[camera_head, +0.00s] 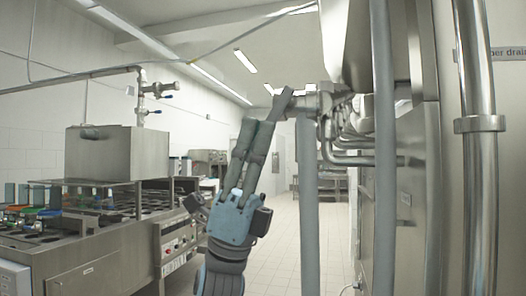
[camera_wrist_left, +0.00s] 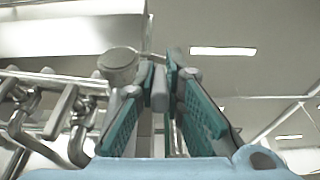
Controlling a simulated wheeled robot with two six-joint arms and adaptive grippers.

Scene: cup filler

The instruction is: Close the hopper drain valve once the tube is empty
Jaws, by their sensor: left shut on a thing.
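My left gripper (camera_head: 268,122) reaches up from the bottom middle and is shut on the grey handle (camera_head: 283,103) of the hopper drain valve (camera_head: 308,102). In the left wrist view the handle (camera_wrist_left: 159,90) stands between the two teal finger pads, beside the round valve body (camera_wrist_left: 120,66). A grey vertical tube (camera_head: 309,210) runs down below the valve. I cannot tell whether anything is inside it. The metal hopper (camera_head: 357,45) is above and to the right. My right gripper is not in view.
Steel pipes (camera_head: 345,158) and a tall steel cabinet (camera_head: 415,200) stand close on the right. A thick vertical pipe (camera_head: 480,180) is at the far right, by a partly hidden sign (camera_head: 507,53). A filling machine (camera_head: 90,240) is at the left. The tiled floor (camera_head: 275,245) between is clear.

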